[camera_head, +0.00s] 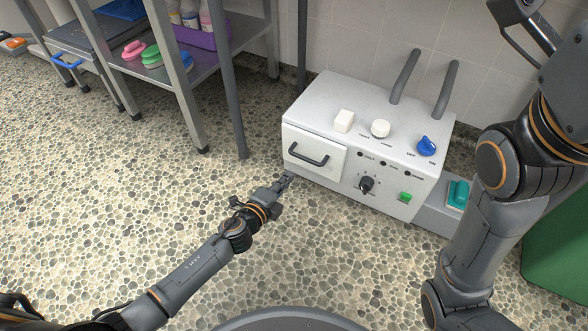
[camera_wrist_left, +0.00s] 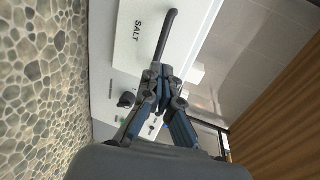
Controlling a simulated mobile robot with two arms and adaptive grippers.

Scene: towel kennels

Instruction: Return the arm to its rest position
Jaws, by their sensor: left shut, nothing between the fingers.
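My left arm (camera_head: 190,275) reaches in from the lower left over the pebbled floor. My left gripper (camera_head: 284,182) is shut and empty, just in front of the lower left of a white machine (camera_head: 390,120). In the left wrist view my left gripper (camera_wrist_left: 166,75) shows with its fingers together in front of the machine's white drawer front (camera_wrist_left: 135,55), marked SALT. The dark drawer handle (camera_head: 308,158) lies above the gripper in the head view, apart from it. My right arm (camera_head: 500,190) stands at the right; its gripper is out of view.
The machine carries a black dial (camera_head: 366,184), a green switch (camera_head: 405,197) and a blue knob (camera_head: 427,146). A grey shelf rack (camera_head: 190,100) with pink and green items stands at the upper left. A green box (camera_head: 560,250) is at the right. The floor at left is clear.

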